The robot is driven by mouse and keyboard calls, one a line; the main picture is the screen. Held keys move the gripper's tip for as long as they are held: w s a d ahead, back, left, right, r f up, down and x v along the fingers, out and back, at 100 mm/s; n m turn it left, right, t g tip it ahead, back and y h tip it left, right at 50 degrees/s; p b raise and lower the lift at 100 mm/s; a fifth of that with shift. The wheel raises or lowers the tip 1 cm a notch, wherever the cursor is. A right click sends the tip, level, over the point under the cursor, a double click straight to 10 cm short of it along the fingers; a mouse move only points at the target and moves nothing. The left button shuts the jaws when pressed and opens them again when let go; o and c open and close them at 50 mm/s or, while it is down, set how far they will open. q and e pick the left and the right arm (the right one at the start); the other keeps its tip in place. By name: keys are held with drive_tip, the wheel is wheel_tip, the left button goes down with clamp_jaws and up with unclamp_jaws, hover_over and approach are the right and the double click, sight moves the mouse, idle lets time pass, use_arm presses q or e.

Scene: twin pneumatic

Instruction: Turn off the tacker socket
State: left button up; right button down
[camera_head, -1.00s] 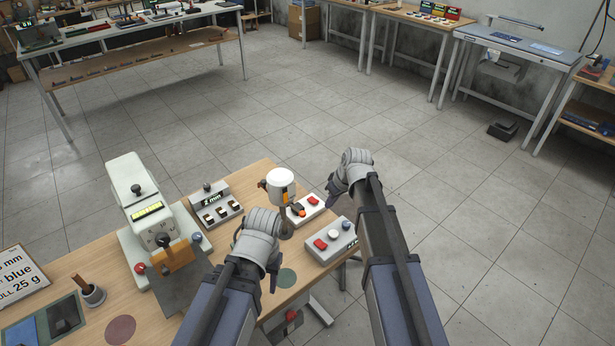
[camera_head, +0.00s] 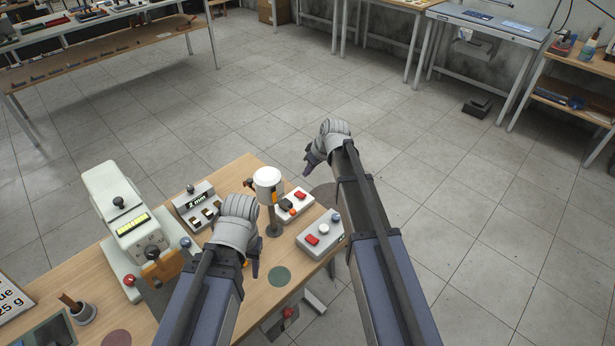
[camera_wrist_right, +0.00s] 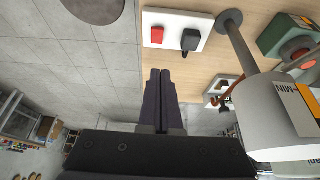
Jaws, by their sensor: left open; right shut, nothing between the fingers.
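A small white socket block (camera_head: 306,207) with a red rocker switch (camera_head: 300,194) and a black plug (camera_head: 286,204) sits near the table's far right edge. The right wrist view also shows the block (camera_wrist_right: 150,20), its red switch (camera_wrist_right: 157,40) and the black plug (camera_wrist_right: 190,40). I cannot read a label on it. My right gripper (camera_head: 309,166) is shut and empty, beyond the block over the table edge; its fingers (camera_wrist_right: 160,75) point toward the block without touching it. My left gripper (camera_head: 256,269) is open and empty over the table, near the green disc.
A white cylinder on a post (camera_head: 268,182) stands left of the block. A grey box with red and white buttons (camera_head: 322,236) sits in front. A white press machine (camera_head: 126,215) and a small display box (camera_head: 194,207) stand left. Open floor lies beyond the table.

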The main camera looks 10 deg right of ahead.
use_arm(q)
drive_tip(key=b, duration=0.9)
hover_over(253, 299)
drive_tip(key=f, duration=0.9)
drive_tip(key=shift+d+f, duration=0.2)
drive_tip(key=shift+d, duration=0.05)
use_arm(e)
hover_over(302, 197)
drive_tip(key=f, duration=0.9)
drive_tip(key=shift+w+a+f, duration=0.2)
drive_tip(key=shift+w, duration=0.1)
use_arm(q)
wheel_tip(302, 197, down, 2)
drive_tip(key=shift+b, duration=0.9)
use_arm(e)
drive_tip(key=shift+s+d+f, duration=0.15)
drive_tip(key=shift+s+f, duration=0.1)
drive_tip(key=shift+f, duration=0.25)
drive_tip(key=shift+s+d+f, duration=0.15)
drive_tip(key=shift+s+f, duration=0.1)
drive_tip(key=shift+f, duration=0.2)
use_arm(q)
drive_tip(key=shift+f+b, duration=0.3)
use_arm(e)
drive_tip(key=shift+s+d+f, duration=0.1)
drive_tip(key=shift+s+f, duration=0.05)
drive_tip(key=shift+f, duration=0.2)
